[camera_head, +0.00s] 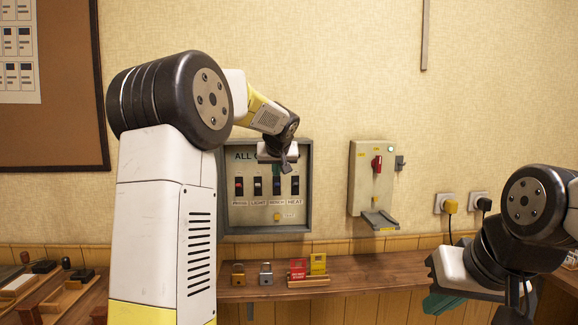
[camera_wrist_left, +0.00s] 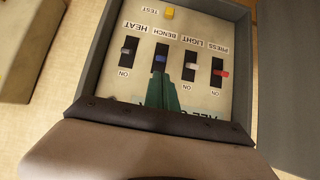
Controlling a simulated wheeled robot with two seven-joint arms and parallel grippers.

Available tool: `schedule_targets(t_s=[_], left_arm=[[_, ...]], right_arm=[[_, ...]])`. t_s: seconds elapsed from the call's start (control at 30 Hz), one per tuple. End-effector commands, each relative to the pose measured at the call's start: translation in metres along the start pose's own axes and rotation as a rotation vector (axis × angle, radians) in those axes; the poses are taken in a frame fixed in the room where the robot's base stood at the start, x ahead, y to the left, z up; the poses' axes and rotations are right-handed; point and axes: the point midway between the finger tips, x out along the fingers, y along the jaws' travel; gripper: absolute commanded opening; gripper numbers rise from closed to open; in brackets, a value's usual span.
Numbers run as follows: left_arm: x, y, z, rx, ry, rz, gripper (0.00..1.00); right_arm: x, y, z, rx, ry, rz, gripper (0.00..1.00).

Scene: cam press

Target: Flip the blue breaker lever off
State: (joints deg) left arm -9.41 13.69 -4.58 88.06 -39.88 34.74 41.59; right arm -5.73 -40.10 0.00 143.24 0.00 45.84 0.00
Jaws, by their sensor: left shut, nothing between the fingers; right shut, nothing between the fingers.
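The breaker panel (camera_head: 305,215) is a grey box on the wall with several levers in a row. The blue lever, labelled BENCH, shows in the left wrist view (camera_wrist_left: 160,58), where the panel appears upside down. My left gripper (camera_head: 285,164) is in front of the panel's upper part. Its green fingers (camera_wrist_left: 162,92) are shut and empty, with the tips close to the blue lever on its ON side. I cannot tell whether they touch it. The fingers hide the blue lever's ON label. My right gripper (camera_head: 440,303) is shut and empty at the lower right, away from the panel.
The red lever (camera_wrist_left: 221,73), white lever (camera_wrist_left: 191,66) and grey lever (camera_wrist_left: 125,51) flank the blue one. A yellow TEST button (camera_wrist_left: 168,12) is also on the panel. A shelf (camera_head: 370,272) below holds padlocks (camera_head: 238,274) and tags (camera_head: 318,264). A red-switch box (camera_head: 361,165) hangs to the right.

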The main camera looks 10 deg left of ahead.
Motion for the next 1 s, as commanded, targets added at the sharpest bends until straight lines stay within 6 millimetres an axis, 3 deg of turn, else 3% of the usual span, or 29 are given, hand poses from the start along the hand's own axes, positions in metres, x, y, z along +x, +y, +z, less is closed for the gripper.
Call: schedule_targets(t_s=[0.1,0.3,1.0], left_arm=[[0.021,-0.001,0.0,0.0,-0.001,-0.001,0.0],[0.04,0.0,0.0,0.0,0.0,0.001,0.0],[0.042,0.001,0.004,0.0,0.0,0.001,0.0]], right_arm=[[0.0,0.0,0.0,0.0,0.0,0.0,0.0],[0.0,0.0,0.0,0.0,0.0,0.0,0.0],[0.0,0.0,0.0,0.0,0.0,0.0,0.0]])
